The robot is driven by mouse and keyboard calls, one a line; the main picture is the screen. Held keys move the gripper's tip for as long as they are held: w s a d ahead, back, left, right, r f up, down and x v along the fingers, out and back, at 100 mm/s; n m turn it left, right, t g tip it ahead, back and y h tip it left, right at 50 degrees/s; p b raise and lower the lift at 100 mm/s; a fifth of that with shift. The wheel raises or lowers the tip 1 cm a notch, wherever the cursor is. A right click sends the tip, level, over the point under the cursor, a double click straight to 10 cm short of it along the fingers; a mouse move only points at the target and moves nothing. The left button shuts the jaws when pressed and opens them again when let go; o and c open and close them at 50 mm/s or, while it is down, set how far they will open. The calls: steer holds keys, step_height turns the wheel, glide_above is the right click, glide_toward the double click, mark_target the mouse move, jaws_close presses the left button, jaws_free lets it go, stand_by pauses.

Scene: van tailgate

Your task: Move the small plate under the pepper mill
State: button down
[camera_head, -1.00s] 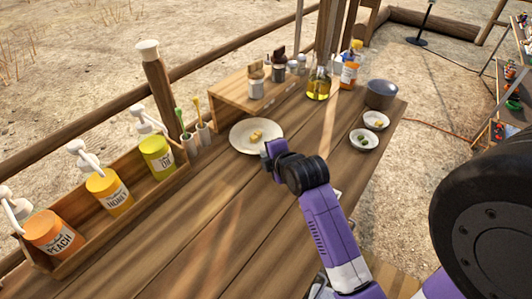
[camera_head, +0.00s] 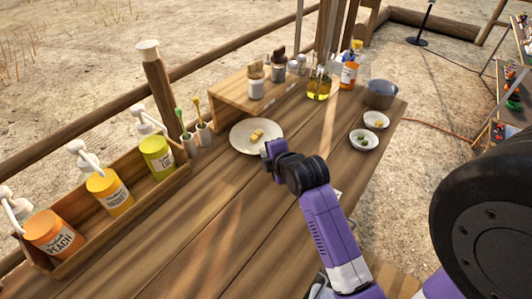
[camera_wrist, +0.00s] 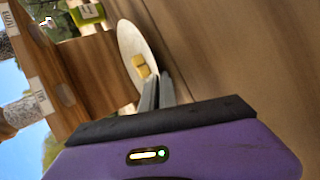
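A round white plate (camera_head: 248,146) with pale yellow pieces on it lies flat on the wooden table, in front of the small wooden shelf. It also shows in the wrist view (camera_wrist: 128,38). My gripper (camera_head: 268,155) is low at the plate's right edge. In the wrist view its grey fingers (camera_wrist: 157,84) are close together at the plate's rim; whether they pinch it is unclear. On the shelf stand a light jar with a wooden top (camera_head: 256,86) and a darker one (camera_head: 278,70), which looks like the pepper mill. Nothing visible lies beneath them.
The wooden shelf (camera_head: 222,92) stands behind the plate. A crate of pump bottles (camera_head: 68,255) is at left. An oil bottle (camera_head: 318,88), a grey pot (camera_head: 381,95) and two small bowls (camera_head: 364,147) (camera_head: 384,124) are at right. The front table is clear.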

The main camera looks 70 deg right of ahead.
steer(key=shift+d+f, duration=0.1)
stand_by(0.3)
steer(key=shift+s+d, duration=0.55)
steer(key=shift+d, duration=1.2)
steer(key=shift+s+d, duration=0.5)
steer(key=shift+d, duration=1.3)
steer(key=shift+s+d, duration=0.55)
steer(key=shift+d, duration=1.2)
steer(key=c, duration=1.6)
jaws_free()
steer(key=shift+f, duration=0.1)
steer(key=shift+s+a, duration=0.1)
steer(key=shift+a, duration=0.05)
steer(key=v, duration=0.7)
steer(key=shift+s+r, duration=0.1)
steer(key=shift+r, duration=0.35)
